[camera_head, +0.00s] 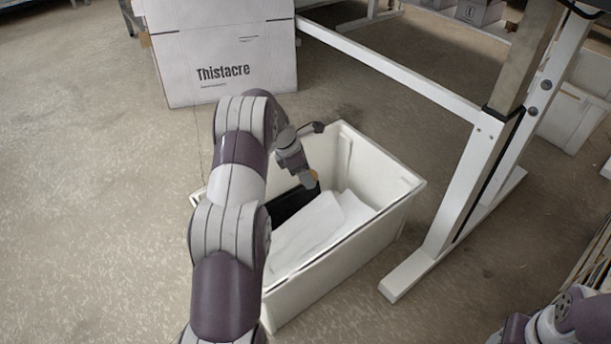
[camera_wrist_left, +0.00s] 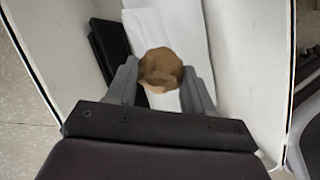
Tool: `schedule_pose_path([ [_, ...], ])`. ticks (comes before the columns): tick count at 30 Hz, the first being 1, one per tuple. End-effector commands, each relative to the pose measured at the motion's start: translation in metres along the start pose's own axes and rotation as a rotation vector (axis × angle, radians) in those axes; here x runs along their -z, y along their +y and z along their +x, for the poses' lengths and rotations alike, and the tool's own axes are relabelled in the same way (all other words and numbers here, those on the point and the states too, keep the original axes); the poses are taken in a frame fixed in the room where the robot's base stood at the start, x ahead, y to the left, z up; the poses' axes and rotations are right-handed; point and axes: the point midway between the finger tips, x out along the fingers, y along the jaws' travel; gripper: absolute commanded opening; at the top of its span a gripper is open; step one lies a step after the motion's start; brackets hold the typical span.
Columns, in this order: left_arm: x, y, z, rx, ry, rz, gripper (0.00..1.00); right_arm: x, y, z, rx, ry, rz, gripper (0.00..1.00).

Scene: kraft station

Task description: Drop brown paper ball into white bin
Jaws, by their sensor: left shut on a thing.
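The brown paper ball (camera_wrist_left: 161,70) is held between the two fingers of my left gripper (camera_wrist_left: 160,82) in the left wrist view. The gripper points down over the inside of the white bin (camera_head: 385,207). The bin stands on the floor and its left side is partly hidden by my left arm. My right gripper is not in view; only part of the right arm shows at the lower right.
White sheets (camera_head: 312,232) and a dark flat item (camera_head: 291,204) lie in the bin. A white carton (camera_head: 228,55) marked "Thistacre" stands behind it. A white table leg (camera_head: 470,185) with a floor foot stands close to the bin's right. Bare floor (camera_head: 95,200) lies to the left.

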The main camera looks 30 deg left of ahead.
Motion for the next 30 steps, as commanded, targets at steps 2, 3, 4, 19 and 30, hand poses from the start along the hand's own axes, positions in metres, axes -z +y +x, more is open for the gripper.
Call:
schedule_pose_path([
  [2, 0.005, 0.0, 0.013, 0.0, 0.0, 0.0, 0.24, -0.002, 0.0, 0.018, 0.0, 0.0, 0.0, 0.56],
  [3, 0.006, 0.0, 0.014, 0.0, 0.0, 0.0, 0.24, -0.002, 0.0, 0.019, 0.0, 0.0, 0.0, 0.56],
  [4, 0.006, 0.0, 0.015, 0.0, 0.0, 0.0, 0.24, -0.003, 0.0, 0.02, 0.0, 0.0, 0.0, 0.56],
  [19, 0.005, 0.0, 0.012, 0.001, 0.0, 0.0, 0.82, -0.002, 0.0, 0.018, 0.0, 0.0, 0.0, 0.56],
  [30, 0.0, 0.0, -0.049, -0.002, -0.001, -0.001, 0.82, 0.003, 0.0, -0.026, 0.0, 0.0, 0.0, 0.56],
])
